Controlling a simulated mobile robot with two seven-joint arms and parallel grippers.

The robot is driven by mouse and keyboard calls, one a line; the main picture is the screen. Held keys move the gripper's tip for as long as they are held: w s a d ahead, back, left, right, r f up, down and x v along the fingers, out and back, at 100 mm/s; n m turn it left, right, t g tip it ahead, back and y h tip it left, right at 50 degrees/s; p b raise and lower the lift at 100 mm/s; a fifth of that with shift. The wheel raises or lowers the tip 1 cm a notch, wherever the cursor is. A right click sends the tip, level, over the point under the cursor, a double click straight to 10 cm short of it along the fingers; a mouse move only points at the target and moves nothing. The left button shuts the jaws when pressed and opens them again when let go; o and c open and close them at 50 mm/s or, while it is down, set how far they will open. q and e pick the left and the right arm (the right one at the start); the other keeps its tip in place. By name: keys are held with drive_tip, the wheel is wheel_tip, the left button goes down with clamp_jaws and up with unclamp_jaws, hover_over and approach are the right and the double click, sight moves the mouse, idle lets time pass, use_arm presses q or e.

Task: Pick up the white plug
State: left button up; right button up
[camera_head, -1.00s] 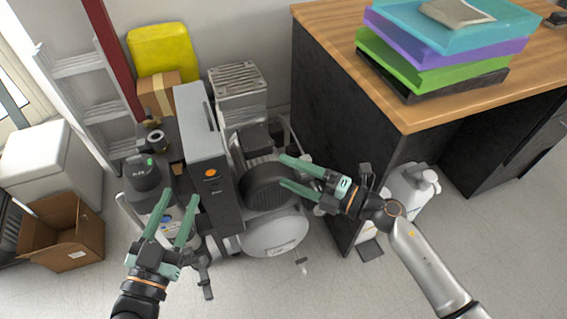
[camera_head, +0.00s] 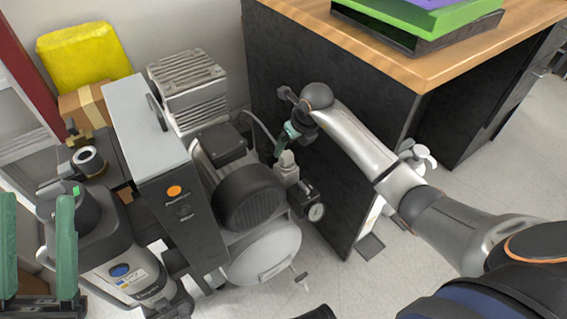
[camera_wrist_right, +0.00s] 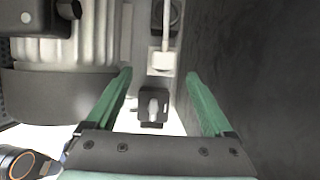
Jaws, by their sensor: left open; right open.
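The white plug (camera_wrist_right: 161,61) shows in the right wrist view as a small pale block with a cord running up from it. It lies ahead, between the lines of my right gripper's two green fingers (camera_wrist_right: 160,82), which are open, apart from it and empty. In the head view my right gripper (camera_head: 291,134) is small and partly hidden, between the compressor and the desk's dark side. A pale piece (camera_head: 287,160) shows just below it; I cannot tell whether this is the plug. My left gripper (camera_head: 38,198) is open and empty at the left edge.
The compressor (camera_head: 250,195) stands close to the left of my right gripper, with a gauge (camera_head: 316,212) in front. The desk's dark side panel (camera_head: 335,190) is close on the right. In the right wrist view a black box with a grey knob (camera_wrist_right: 153,106) sits below the plug.

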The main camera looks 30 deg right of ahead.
sight(287, 154)
drive_tip(key=b+x, duration=0.1)
drive_tip(key=x, duration=0.2)
drive_tip(key=shift+f, duration=0.1)
drive_tip(key=b+x, duration=0.2)
drive_tip(key=x, duration=0.2)
drive_tip(key=shift+w+d+f+b, duration=0.1)
drive_tip(key=shift+d+f+b, duration=0.1)
drive_tip(key=shift+d+b, duration=0.15)
drive_tip(key=shift+w+f, duration=0.2)
drive_tip(key=shift+f, duration=0.15)
clamp_jaws()
